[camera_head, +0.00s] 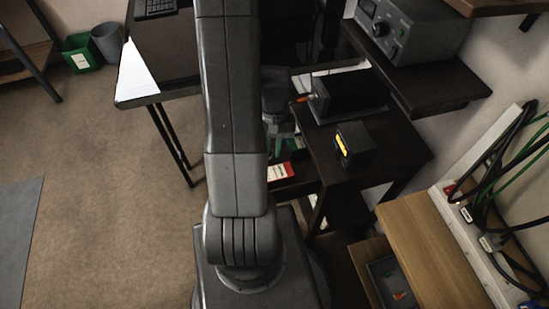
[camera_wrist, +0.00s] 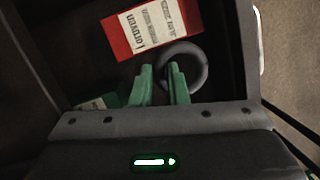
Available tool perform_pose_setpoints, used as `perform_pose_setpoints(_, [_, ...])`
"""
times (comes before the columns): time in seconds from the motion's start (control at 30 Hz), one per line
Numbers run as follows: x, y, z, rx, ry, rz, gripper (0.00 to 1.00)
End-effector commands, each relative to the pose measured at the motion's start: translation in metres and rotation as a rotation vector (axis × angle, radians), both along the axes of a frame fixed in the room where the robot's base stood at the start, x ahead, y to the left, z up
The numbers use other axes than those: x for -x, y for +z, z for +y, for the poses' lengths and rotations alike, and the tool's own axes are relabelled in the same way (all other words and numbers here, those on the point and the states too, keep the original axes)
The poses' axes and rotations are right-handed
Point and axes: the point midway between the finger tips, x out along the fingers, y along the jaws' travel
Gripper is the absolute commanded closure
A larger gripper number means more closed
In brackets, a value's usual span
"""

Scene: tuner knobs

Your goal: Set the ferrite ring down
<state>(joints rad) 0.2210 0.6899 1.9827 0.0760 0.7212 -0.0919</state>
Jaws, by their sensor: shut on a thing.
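The ferrite ring (camera_wrist: 196,82) is a dark grey ring in the wrist view. My gripper (camera_wrist: 161,72) has two green fingers, shut on the ring's left side, with one rim section between them. The rest of the ring sticks out to the right of the fingers. It is over a dark surface, close to a red and white box; I cannot tell whether it touches either. In the head view my gripper (camera_head: 284,148) is partly hidden behind my arm, and I cannot make out the ring there.
The red and white box (camera_wrist: 152,27) lies just beyond the fingers; it also shows in the head view (camera_head: 280,171). A green item (camera_wrist: 98,103) is at lower left. Dark walls flank the space. A black box with a yellow mark (camera_head: 354,145) stands on the dark table to the right.

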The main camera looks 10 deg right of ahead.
Motion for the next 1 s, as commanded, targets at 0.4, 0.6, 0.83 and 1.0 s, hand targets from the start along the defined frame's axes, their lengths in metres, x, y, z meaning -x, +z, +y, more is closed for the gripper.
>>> perform_pose_setpoints(0.4, [0.0,-0.043,0.0,0.0,0.001,0.001,1.0])
perform_pose_setpoints(0.6, [0.0,-0.047,0.0,0.0,0.001,-0.001,1.0])
perform_pose_setpoints(0.83, [-0.001,-0.05,0.0,0.0,0.001,-0.001,1.0])
perform_pose_setpoints(1.0, [-0.001,-0.056,0.0,0.0,0.001,-0.001,1.0])
